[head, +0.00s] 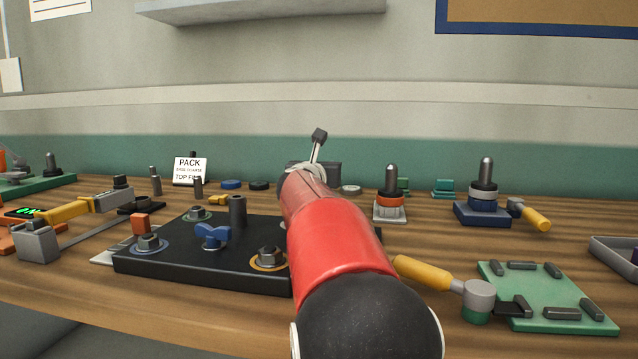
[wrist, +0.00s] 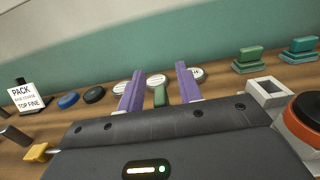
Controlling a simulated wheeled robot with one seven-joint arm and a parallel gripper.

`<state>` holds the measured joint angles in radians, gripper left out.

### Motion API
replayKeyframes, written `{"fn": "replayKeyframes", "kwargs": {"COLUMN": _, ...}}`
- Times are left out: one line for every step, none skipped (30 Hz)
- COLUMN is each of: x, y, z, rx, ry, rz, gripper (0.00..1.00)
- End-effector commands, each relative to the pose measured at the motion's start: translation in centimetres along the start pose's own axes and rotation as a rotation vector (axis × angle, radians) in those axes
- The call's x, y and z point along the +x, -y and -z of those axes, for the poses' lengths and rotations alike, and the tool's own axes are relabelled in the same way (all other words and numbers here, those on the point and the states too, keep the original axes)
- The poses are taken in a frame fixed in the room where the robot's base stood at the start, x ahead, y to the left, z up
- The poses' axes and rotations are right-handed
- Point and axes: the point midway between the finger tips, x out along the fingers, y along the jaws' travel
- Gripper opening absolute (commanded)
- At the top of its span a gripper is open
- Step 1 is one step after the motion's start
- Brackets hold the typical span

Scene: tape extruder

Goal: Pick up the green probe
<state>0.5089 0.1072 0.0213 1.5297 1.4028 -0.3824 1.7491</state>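A small green upright piece (wrist: 160,96), likely the green probe, shows in the wrist view between my gripper's two purple fingers. Its lower part is hidden by the gripper body. My gripper (wrist: 160,91) is open, with a visible gap on each side of the green piece. I cannot tell how deep the piece sits between the fingers. In the head view my red arm hides the fingers and this piece.
Right of the gripper are a green block (wrist: 251,59), a teal block (wrist: 298,50) and a grey square socket (wrist: 268,92). White discs (wrist: 156,81) lie behind the fingers. Blue (wrist: 68,100) and black (wrist: 94,94) discs and a PACK sign (wrist: 24,97) are left. A black fixture plate (head: 190,265) stands nearer.

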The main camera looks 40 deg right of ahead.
Motion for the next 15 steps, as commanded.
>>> {"fn": "replayKeyframes", "kwargs": {"x": -0.01, "y": -0.01, "z": 0.01, "rx": 0.0, "ry": 0.0, "rz": 0.0, "gripper": 0.28}}
{"fn": "replayKeyframes", "kwargs": {"x": -0.01, "y": -0.01, "z": 0.01, "rx": 0.0, "ry": 0.0, "rz": 0.0, "gripper": 0.25}}
{"fn": "replayKeyframes", "kwargs": {"x": -0.02, "y": -0.01, "z": 0.01, "rx": 0.0, "ry": 0.0, "rz": 0.0, "gripper": 0.19}}
{"fn": "replayKeyframes", "kwargs": {"x": -0.02, "y": -0.01, "z": 0.0, "rx": 0.0, "ry": 0.0, "rz": 0.0, "gripper": 0.15}}
{"fn": "replayKeyframes", "kwargs": {"x": -0.02, "y": -0.01, "z": 0.0, "rx": 0.0, "ry": 0.0, "rz": 0.0, "gripper": 0.12}}
{"fn": "replayKeyframes", "kwargs": {"x": -0.02, "y": -0.01, "z": 0.01, "rx": 0.0, "ry": 0.0, "rz": 0.0, "gripper": 0.06}}
{"fn": "replayKeyframes", "kwargs": {"x": -0.02, "y": -0.01, "z": 0.01, "rx": 0.0, "ry": 0.0, "rz": 0.0, "gripper": 0.02}}
{"fn": "replayKeyframes", "kwargs": {"x": -0.02, "y": -0.01, "z": 0.01, "rx": 0.0, "ry": 0.0, "rz": 0.0, "gripper": 0.0}}
{"fn": "replayKeyframes", "kwargs": {"x": -0.03, "y": -0.01, "z": 0.01, "rx": 0.0, "ry": 0.0, "rz": 0.0, "gripper": 0.0}}
{"fn": "replayKeyframes", "kwargs": {"x": -0.03, "y": -0.01, "z": 0.01, "rx": 0.0, "ry": 0.0, "rz": 0.0, "gripper": 0.0}}
{"fn": "replayKeyframes", "kwargs": {"x": -0.03, "y": -0.01, "z": -0.01, "rx": 0.0, "ry": 0.0, "rz": 0.0, "gripper": 0.0}}
{"fn": "replayKeyframes", "kwargs": {"x": -0.03, "y": -0.01, "z": -0.01, "rx": 0.0, "ry": 0.0, "rz": 0.0, "gripper": 0.0}}
{"fn": "replayKeyframes", "kwargs": {"x": -0.03, "y": -0.01, "z": -0.01, "rx": 0.0, "ry": 0.0, "rz": 0.0, "gripper": 0.0}}
{"fn": "replayKeyframes", "kwargs": {"x": -0.03, "y": -0.01, "z": -0.01, "rx": 0.0, "ry": 0.0, "rz": 0.0, "gripper": 0.0}}
{"fn": "replayKeyframes", "kwargs": {"x": -0.03, "y": -0.01, "z": -0.01, "rx": 0.0, "ry": 0.0, "rz": 0.0, "gripper": 0.0}}
